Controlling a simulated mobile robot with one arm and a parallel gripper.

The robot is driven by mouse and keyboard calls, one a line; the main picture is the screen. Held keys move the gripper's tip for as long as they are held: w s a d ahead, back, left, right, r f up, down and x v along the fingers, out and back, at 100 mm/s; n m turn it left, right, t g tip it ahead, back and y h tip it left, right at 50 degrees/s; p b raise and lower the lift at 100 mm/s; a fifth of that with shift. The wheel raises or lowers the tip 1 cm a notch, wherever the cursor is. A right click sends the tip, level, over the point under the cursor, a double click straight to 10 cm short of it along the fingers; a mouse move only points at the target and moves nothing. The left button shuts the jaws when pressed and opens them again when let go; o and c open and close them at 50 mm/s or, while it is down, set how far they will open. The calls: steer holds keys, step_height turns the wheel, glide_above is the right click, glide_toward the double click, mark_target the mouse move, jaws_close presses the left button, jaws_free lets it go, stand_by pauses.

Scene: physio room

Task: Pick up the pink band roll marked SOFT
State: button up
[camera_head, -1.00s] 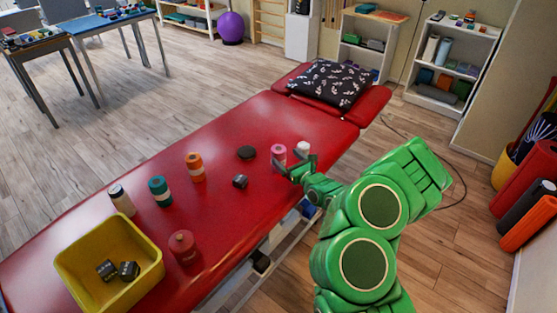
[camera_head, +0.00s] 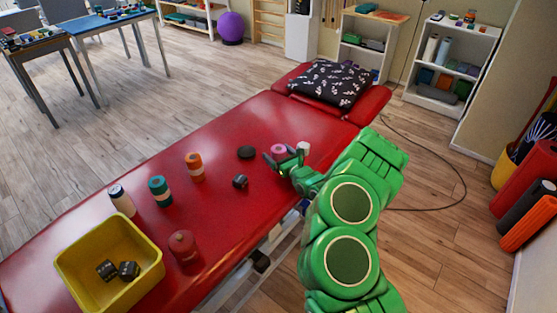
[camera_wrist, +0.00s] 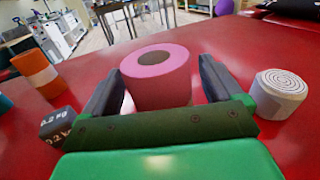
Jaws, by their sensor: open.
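The pink band roll (camera_wrist: 158,78) stands upright on the red treatment table, between the two open fingers of my gripper (camera_wrist: 160,95) in the wrist view. A gap shows beside the roll, so the fingers do not appear closed on it. Its label is not readable. In the head view the pink roll (camera_head: 279,150) is partly hidden behind my gripper (camera_head: 284,163), near the table's right edge. A white roll (camera_wrist: 279,93) stands just right of the right finger; it also shows in the head view (camera_head: 303,148).
A dark 0.2 kg weight (camera_wrist: 58,126) is close to the left finger. An orange roll (camera_head: 195,167), teal roll (camera_head: 160,191) and black disc (camera_head: 246,152) stand farther left. A yellow bin (camera_head: 140,277) holds dark weights. A patterned pillow (camera_head: 334,83) lies at the far end.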

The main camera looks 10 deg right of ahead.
steer(key=shift+w+a, duration=0.35)
steer(key=shift+w, duration=0.3)
steer(key=c, duration=1.3)
steer(key=shift+o, duration=0.2)
steer(key=shift+r, duration=0.9)
steer(key=s+d+r, duration=0.1)
steer(key=s+r, duration=1)
steer(key=s, duration=0.3)
